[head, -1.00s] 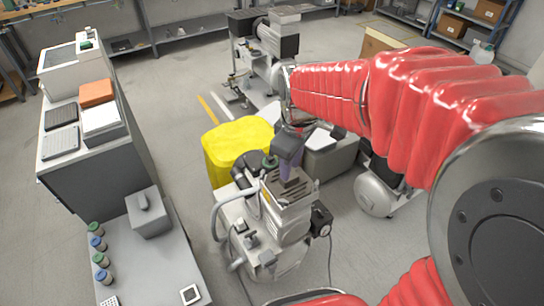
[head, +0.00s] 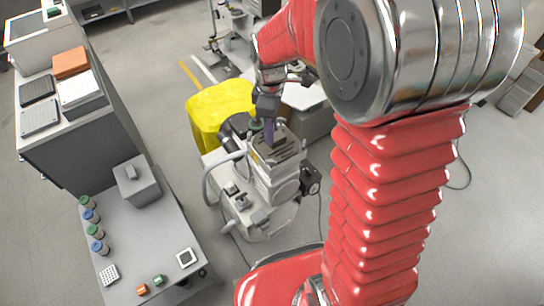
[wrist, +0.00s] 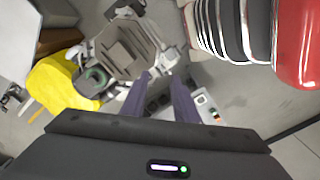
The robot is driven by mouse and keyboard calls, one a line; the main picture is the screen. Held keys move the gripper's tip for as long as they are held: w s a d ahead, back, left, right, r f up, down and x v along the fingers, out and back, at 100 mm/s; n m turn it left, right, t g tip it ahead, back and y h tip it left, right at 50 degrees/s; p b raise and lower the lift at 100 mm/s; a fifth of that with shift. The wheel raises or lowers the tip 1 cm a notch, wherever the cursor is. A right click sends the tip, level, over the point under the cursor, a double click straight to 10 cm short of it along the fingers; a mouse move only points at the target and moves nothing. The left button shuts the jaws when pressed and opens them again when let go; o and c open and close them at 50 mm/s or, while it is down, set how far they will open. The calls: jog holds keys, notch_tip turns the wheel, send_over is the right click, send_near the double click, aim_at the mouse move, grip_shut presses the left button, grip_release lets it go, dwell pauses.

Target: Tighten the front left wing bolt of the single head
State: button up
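The single compressor head (head: 275,172) is a pale grey block with a slotted top on a light grey unit in the middle of the head view. In the wrist view the slotted head (wrist: 128,47) lies beyond my fingertips. My gripper (head: 269,138) is above the head's top with its purple fingers pointing down. In the wrist view my gripper (wrist: 158,80) has its two fingers apart, with nothing seen between them. I cannot make out the front left wing bolt in either view. Whether the fingertips touch the head cannot be told.
A bright yellow object (head: 215,108) stands close behind the compressor. A grey bench (head: 140,230) with coloured-lid jars and a grey box (head: 137,183) is at the left. A dark-grey cabinet (head: 75,140) stands behind it. Floor to the right is mostly open.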

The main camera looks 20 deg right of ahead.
aim_at(271, 161)
notch_tip(271, 161, down, 14)
jog(key=shift+r, duration=0.15)
dwell(0.5)
